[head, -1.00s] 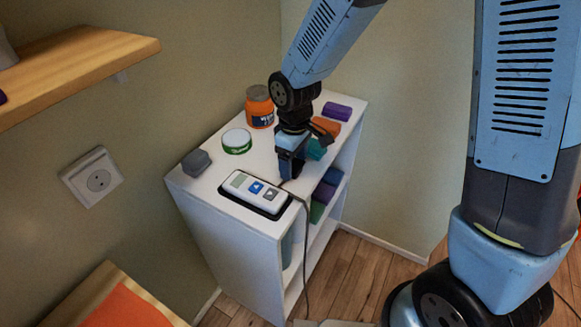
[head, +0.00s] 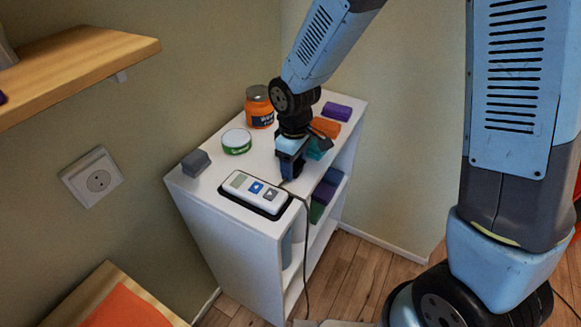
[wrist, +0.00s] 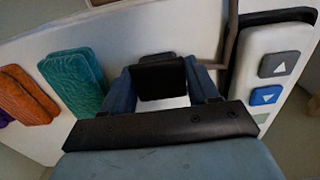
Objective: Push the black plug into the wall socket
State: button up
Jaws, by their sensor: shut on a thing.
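The wall socket (head: 97,180) is a white square plate with a round recess, on the wall at the left of the head view. My gripper (head: 290,172) is low over the white shelf unit's top, beside the remote-like device. In the wrist view my gripper (wrist: 163,88) has its blue fingers on both sides of a black block, the black plug (wrist: 162,78), and is shut on it. In the head view the plug is mostly hidden by the gripper. A dark cable (head: 306,240) runs from near the gripper over the shelf edge towards the floor.
The white shelf unit (head: 225,223) carries the device (head: 254,190), a grey block (head: 196,163), a green-rimmed tin (head: 237,142), an orange jar (head: 259,107), and orange, teal and purple blocks. A wooden shelf (head: 85,68) juts out above the socket. Wall space between socket and unit is clear.

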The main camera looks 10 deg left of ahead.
jog(key=shift+r, duration=0.5)
notch_tip(320, 180, up, 2)
jog(key=shift+r, duration=0.25)
jog(key=s+d+r, duration=0.5)
jog(key=s+r, duration=0.4)
jog(key=s, duration=0.4)
jog(key=shift+r, duration=0.25)
jog(key=shift+d, duration=0.1)
